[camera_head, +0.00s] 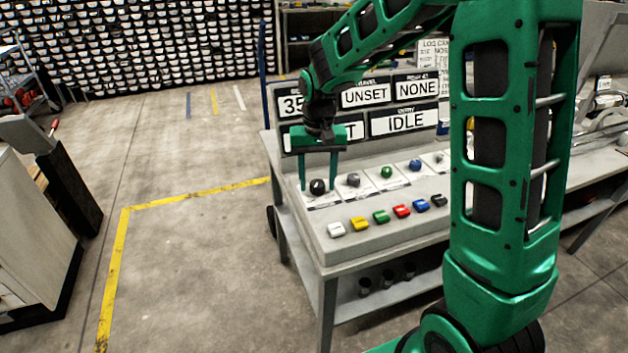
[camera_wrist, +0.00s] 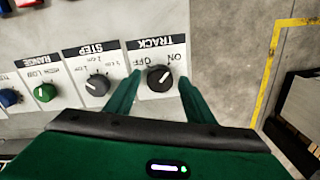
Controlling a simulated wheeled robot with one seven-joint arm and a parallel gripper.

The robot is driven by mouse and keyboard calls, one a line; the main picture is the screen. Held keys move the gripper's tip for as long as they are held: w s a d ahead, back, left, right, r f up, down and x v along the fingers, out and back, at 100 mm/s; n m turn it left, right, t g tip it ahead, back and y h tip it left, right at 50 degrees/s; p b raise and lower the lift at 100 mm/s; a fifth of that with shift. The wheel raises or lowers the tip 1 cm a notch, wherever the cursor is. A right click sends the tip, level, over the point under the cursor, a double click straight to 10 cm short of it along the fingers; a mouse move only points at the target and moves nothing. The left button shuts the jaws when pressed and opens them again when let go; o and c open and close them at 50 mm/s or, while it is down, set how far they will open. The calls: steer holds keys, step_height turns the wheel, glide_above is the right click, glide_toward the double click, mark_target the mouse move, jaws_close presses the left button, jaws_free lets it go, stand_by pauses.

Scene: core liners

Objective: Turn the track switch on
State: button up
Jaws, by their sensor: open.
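The track switch is a round black knob (camera_wrist: 160,79) with a white pointer line, on a white plate labelled TRACK, with OFF and ON marks; the lettering is upside down in the wrist view. The pointer line is slanted, and I cannot tell for sure which mark it points at. The knob also shows in the head view (camera_head: 317,187) at the left end of the knob row. My gripper (camera_head: 318,185) is open, pointing down, with one green finger on each side of the knob. It also shows in the wrist view (camera_wrist: 159,77). I cannot tell whether the fingers touch the knob.
To the right of the track knob in the head view are a grey STEP knob (camera_head: 353,180), a green RANGE knob (camera_head: 386,172) and a blue knob (camera_head: 415,165). Several coloured rocker buttons line the panel's front. Display signs, one reading IDLE (camera_head: 405,122), stand behind.

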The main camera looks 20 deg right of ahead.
mark_target(317, 182)
step_height(317, 182, up, 11)
steer(key=shift+f, duration=0.15)
stand_by(0.4)
